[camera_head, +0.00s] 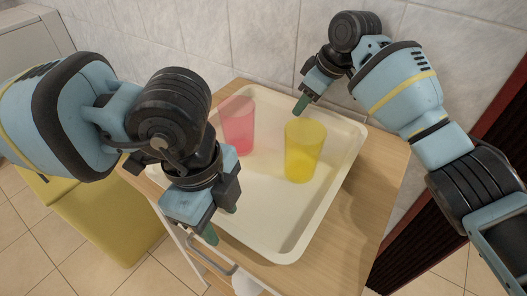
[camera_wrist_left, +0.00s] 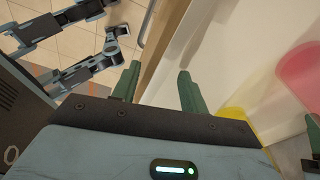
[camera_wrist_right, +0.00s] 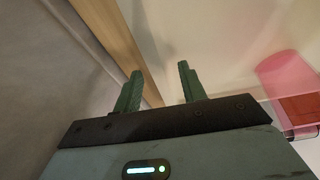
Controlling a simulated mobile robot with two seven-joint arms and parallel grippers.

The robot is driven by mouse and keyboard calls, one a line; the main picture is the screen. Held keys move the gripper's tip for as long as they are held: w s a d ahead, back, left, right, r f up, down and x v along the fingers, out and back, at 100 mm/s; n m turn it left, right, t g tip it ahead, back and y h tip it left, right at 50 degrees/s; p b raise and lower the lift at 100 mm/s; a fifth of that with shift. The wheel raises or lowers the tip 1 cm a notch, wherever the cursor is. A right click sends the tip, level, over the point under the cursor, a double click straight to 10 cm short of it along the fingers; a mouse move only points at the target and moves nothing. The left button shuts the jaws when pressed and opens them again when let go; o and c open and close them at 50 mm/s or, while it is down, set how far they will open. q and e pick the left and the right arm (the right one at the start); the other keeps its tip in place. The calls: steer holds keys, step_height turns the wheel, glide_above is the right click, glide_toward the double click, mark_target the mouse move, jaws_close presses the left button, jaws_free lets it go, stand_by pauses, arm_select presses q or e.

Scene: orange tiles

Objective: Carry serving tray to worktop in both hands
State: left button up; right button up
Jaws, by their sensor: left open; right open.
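The cream serving tray (camera_head: 270,215) lies on a wooden top (camera_head: 375,200) and carries a red cup (camera_head: 238,124) and a yellow cup (camera_head: 304,150), both upright. My left gripper (camera_head: 222,222) is open at the tray's near left edge. In the left wrist view its fingers (camera_wrist_left: 158,75) are apart, with a pale rim between or below them. My right gripper (camera_head: 302,104) is open at the tray's far edge, by the wall. In the right wrist view its fingers (camera_wrist_right: 160,70) are apart near the tray's rim. I cannot tell whether either gripper touches it.
A tiled wall (camera_head: 270,40) stands close behind the wooden top. A yellow unit (camera_head: 100,225) is at the lower left, and a dark red panel (camera_head: 425,225) is at the right. A metal rail (camera_head: 205,258) runs below the near edge. Tiled floor (camera_head: 90,270) shows at the lower left.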

arm_select(q)
jaws_close()
arm_select(e)
jaws_close()
arm_select(q)
steer(key=shift+r, duration=0.1)
arm_select(e)
steer(key=shift+r, duration=0.1)
